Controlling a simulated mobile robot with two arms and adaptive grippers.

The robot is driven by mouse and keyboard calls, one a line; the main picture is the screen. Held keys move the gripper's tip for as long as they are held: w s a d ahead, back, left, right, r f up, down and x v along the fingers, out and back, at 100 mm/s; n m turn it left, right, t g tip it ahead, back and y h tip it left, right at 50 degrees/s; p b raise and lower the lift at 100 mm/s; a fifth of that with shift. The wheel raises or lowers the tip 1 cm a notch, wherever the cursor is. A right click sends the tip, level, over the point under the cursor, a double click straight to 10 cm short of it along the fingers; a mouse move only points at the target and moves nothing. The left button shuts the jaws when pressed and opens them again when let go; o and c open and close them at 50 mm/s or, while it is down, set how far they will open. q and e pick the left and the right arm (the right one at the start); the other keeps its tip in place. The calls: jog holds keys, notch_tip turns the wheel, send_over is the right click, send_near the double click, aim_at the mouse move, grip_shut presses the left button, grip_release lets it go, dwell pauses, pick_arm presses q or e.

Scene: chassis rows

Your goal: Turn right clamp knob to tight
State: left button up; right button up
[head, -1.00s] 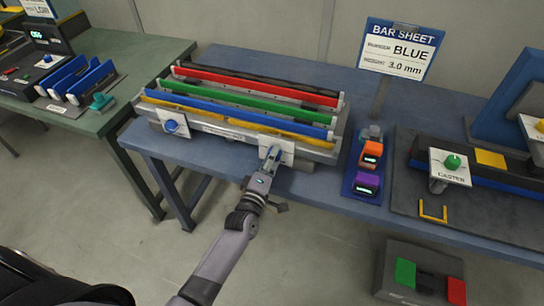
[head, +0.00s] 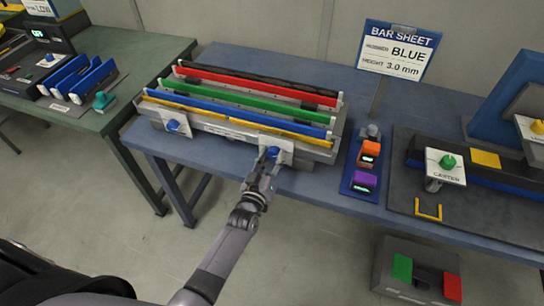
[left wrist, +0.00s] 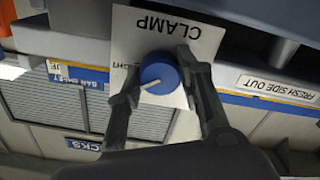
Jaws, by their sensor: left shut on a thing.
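The right clamp knob (head: 272,152) is a blue round knob on a white plate on the front of the bar rack. In the left wrist view the knob (left wrist: 159,73) shows a white pointer line aimed to the lower left of the picture. Its plate (left wrist: 150,28) reads CLAMP, upside down; the smaller lettering beside the knob is partly hidden by the fingers. My left gripper (head: 268,160) is shut on the knob, one finger on each side of it. My right gripper is in neither view.
The left clamp knob (head: 173,125) sits on its own white plate on the rack (head: 322,153), which holds coloured bars. A blue tray (head: 347,187) with small orange and purple devices is to the right. A green-knobbed caster plate (head: 447,177) stands farther right.

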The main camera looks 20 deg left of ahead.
pick_arm(q)
jog(key=m, duration=0.3)
jog(key=shift+m, duration=0.3)
jog(key=shift+f+m, duration=0.1)
jog(key=shift+m, duration=1.7)
jog(key=o, duration=1.2)
jog(key=shift+c, duration=0.2)
jog(key=s, duration=1.2)
jog(key=shift+a, duration=0.2)
